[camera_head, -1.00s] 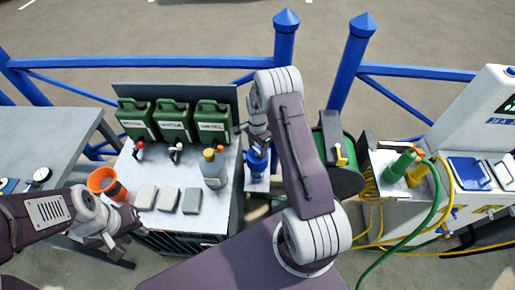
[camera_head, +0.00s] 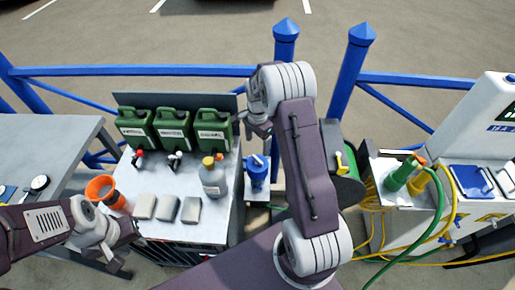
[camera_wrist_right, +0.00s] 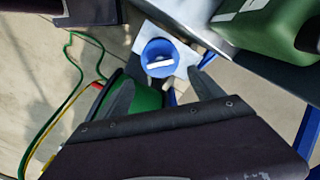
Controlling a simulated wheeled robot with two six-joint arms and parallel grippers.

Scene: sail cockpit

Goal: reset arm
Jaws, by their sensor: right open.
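My right arm (camera_head: 305,165) rises from the bottom centre and bends over at the top in the head view. My right gripper (camera_head: 258,124) is partly hidden by its own wrist, above the blue cylinder (camera_head: 257,172). In the right wrist view the gripper (camera_wrist_right: 162,92) is open and empty, its two dark fingers apart. The blue cylinder's round top (camera_wrist_right: 158,54) shows beyond and between them. My left arm (camera_head: 40,222) comes in from the left. My left gripper (camera_head: 120,246) is low beside the bench front, near the orange cup (camera_head: 104,191); its finger gap is unclear.
The bench (camera_head: 160,185) holds green canisters (camera_head: 172,128), a grey bottle (camera_head: 212,178) and grey blocks (camera_head: 167,208). A grey table (camera_head: 55,150) stands left. A white machine (camera_head: 480,160) with green and yellow hoses (camera_head: 438,205) stands right. Blue railings (camera_head: 420,79) run behind.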

